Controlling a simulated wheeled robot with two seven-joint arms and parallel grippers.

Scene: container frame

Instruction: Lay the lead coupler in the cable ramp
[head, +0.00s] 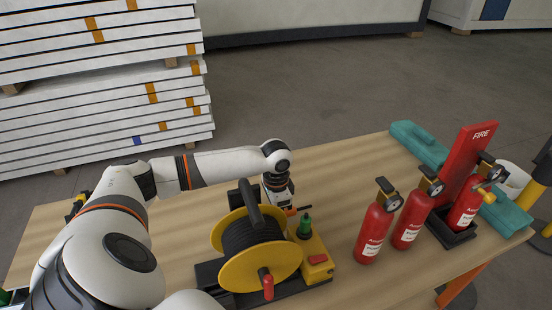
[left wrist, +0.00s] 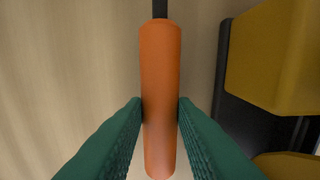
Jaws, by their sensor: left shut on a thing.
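The lead coupler is an orange cylinder (left wrist: 160,85) on a dark lead, seen close in the left wrist view. My left gripper (left wrist: 160,108) is shut on it, with a green finger on each side. In the head view the orange coupler (head: 299,210) shows a small part behind the cable reel, and my gripper there is mostly hidden. A long teal piece (head: 415,143), which looks like the cable ramp, lies along the table's right end, partly hidden behind a red fire stand and extinguishers. My right gripper is not in view.
A yellow cable reel (head: 232,268) with black cable stands beside my left gripper, with a yellow box (head: 316,262) on its right. Several red extinguishers (head: 375,232) and a red fire stand (head: 476,150) stand at the right. The table (head: 335,165) is clear behind the reel.

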